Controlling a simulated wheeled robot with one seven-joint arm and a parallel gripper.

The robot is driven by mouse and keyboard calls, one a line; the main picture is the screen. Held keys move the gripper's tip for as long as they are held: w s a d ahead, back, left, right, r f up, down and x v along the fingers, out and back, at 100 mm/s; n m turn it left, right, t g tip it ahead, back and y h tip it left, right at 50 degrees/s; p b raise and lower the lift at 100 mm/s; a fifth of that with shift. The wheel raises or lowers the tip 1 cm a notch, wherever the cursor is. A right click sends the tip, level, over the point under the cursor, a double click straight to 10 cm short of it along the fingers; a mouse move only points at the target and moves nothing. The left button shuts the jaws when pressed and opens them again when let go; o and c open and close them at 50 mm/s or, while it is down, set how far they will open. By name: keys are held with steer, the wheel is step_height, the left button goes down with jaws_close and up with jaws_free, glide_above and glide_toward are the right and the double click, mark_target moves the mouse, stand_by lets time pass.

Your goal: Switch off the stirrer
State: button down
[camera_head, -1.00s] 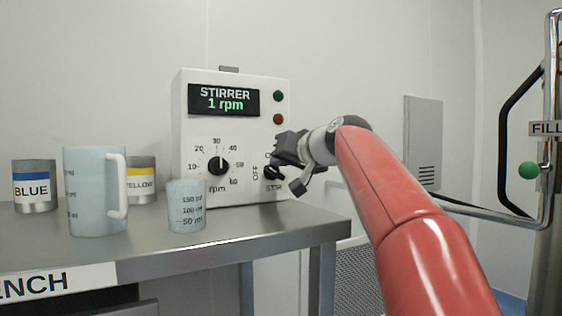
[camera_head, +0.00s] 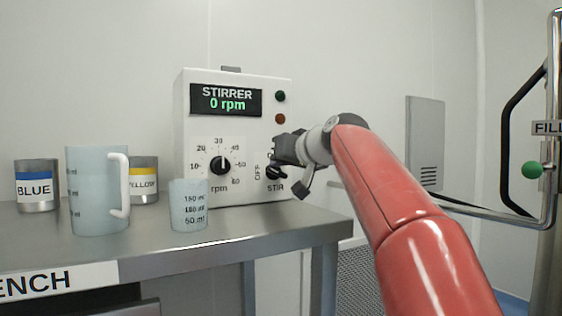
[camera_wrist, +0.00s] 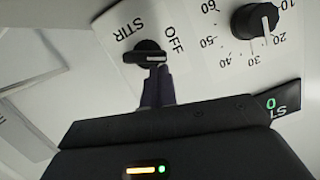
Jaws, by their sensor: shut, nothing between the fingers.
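The white stirrer box (camera_head: 230,185) stands on the bench, its display (camera_head: 226,100) reading "0 rpm". Its black STIR switch (camera_head: 275,171) is at the lower right of the front, partly covered by my gripper in the head view. In the wrist view the switch (camera_wrist: 146,53) shows below the STIR label and beside the OFF label (camera_wrist: 172,38). My gripper (camera_wrist: 158,72) is shut and empty, its fingertips at the switch; whether they touch it I cannot tell. My gripper (camera_head: 279,160) also shows in the head view, right at the panel.
The rpm dial (camera_head: 221,166) is left of the switch. Green (camera_head: 280,97) and red (camera_head: 280,118) round lamps or buttons sit above it. A small beaker (camera_head: 189,207), a jug (camera_head: 95,190) and the BLUE (camera_head: 37,187) and YELLOW (camera_head: 144,181) cans stand left on the bench (camera_head: 275,225).

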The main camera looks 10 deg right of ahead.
steer(key=shift+s+a+f+n+h, duration=0.1)
steer(key=shift+a+n+h, duration=0.2)
steer(key=shift+n, duration=0.5)
stand_by(1.4)
